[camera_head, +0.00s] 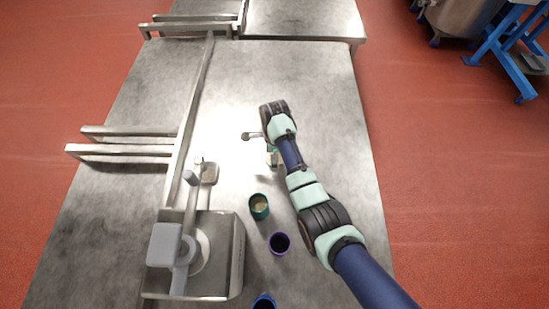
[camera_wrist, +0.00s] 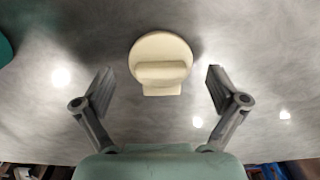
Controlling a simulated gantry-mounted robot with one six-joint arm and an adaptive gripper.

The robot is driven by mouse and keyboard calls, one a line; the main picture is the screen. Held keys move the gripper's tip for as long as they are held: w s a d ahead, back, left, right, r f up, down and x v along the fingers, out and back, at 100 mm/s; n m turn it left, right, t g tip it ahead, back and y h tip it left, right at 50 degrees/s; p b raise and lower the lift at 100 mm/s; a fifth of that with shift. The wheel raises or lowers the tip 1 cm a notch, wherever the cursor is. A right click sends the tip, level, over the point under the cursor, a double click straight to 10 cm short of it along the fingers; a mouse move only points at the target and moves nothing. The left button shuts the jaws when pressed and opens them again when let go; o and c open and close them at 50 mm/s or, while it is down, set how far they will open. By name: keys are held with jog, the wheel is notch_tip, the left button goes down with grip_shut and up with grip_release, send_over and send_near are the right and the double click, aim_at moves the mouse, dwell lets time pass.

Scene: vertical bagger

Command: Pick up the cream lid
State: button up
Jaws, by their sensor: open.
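The cream lid (camera_wrist: 160,52) lies on the metal table in the wrist view, round with a raised bar-shaped grip across it. My gripper (camera_wrist: 160,84) is open, with one finger to the left and one to the right of the lid in the picture. The fingers do not touch the lid, and nothing is between them in their grasp. In the head view a small part of the cream lid (camera_head: 270,160) shows beside my arm, and my arm hides most of that area.
A green cup (camera_head: 259,207) with pale contents, a purple cup (camera_head: 279,243) and a blue cup (camera_head: 264,301) stand on the steel table (camera_head: 330,90). A grey metal machine (camera_head: 222,255) stands at the lower left. A metal rail (camera_head: 193,125) runs along the table. The table's far part is clear.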

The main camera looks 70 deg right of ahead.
jog(key=c, duration=1.3)
notch_tip(320, 180, up, 11)
jog(key=shift+w+f+p, duration=0.1)
jog(key=shift+f+p, duration=0.05)
jog(key=shift+p, duration=0.9)
notch_tip(320, 180, up, 10)
jog(key=p, duration=0.8)
jog(key=shift+f, duration=0.25)
